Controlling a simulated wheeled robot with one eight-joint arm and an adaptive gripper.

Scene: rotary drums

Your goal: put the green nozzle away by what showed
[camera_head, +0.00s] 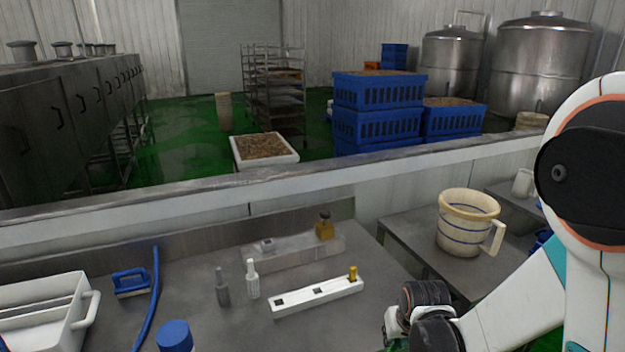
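I see no nozzle that is clearly green. A grey nozzle (222,287) and a white nozzle (252,279) stand upright side by side on the metal table. A white rack (300,298) with square openings lies to their right. A small yellow nozzle-like piece (352,273) stands at the rack's right end, and the other two visible openings look empty. Behind is a low grey block (290,252) bearing a yellow piece with a dark knob (325,228). My arm comes in from the right, its end (400,325) low beside the table; its fingers cannot be made out.
A blue-handled brush (131,283), a blue hose (150,312), a white tub (45,310) and a blue-capped container (174,337) occupy the table's left side. A cream jug (467,220) stands on the lower right table. A low wall (300,180) runs behind.

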